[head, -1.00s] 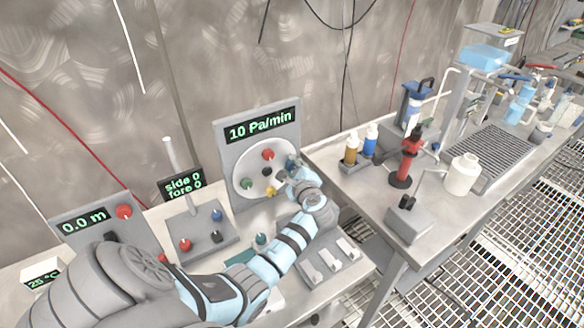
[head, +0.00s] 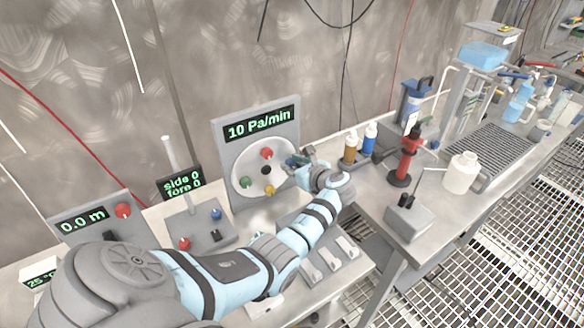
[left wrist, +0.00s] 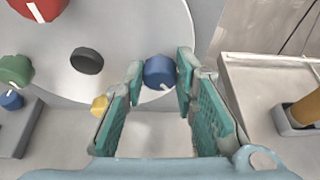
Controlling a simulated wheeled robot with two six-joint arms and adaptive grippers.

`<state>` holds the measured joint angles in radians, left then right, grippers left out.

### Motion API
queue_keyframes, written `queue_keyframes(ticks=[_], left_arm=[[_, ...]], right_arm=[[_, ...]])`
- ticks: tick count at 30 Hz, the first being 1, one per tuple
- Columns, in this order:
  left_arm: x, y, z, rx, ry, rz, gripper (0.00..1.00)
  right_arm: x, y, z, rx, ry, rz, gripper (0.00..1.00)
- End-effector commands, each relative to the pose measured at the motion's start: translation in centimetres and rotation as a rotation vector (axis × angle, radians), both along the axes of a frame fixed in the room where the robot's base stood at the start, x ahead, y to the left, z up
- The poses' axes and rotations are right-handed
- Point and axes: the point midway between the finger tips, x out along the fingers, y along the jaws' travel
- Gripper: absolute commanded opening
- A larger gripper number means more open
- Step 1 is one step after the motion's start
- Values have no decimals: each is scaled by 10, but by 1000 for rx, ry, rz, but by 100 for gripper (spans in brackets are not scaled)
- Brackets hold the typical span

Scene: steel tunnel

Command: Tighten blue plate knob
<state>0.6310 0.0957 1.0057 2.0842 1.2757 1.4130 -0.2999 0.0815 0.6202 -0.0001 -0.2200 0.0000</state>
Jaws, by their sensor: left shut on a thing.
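The round pale plate (head: 252,182) stands on an upright grey panel whose display reads "10 Pa/min" (head: 259,124). It carries a red knob (head: 267,153), a green knob (head: 245,182), a yellow knob (head: 269,190) and a dark centre piece (head: 266,171). The blue knob (left wrist: 159,72), with a white mark, is at the plate's right edge. My left gripper (head: 296,163) reaches the plate from the right. In the left wrist view its teal-padded fingers (left wrist: 160,80) are shut on the blue knob, one on each side. My right gripper is out of view.
A box with a red knob and a "0.0 m" display (head: 82,220) and a small joystick panel (head: 200,228) stand to the left. Brown and blue bottles (head: 350,148), a red stand (head: 407,160) and a white jar (head: 462,172) stand on the right bench.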

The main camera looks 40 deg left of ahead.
Motion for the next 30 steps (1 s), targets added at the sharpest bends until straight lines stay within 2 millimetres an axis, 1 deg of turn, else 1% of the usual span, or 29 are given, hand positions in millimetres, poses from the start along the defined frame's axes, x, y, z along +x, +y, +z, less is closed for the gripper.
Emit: queue_keyframes(ticks=[1,12,18,24,30], left_arm=[[1,-1,-4,11,36,-1,0],[3,-1,-7,104,360,-1,0],[3,-1,-6,143,494,-1,0],[4,-2,-5,167,579,-2,0],[4,-2,-4,177,617,-3,0]], right_arm=[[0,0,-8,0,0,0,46],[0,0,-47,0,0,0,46],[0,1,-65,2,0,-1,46],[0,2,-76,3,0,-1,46],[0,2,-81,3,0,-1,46]])
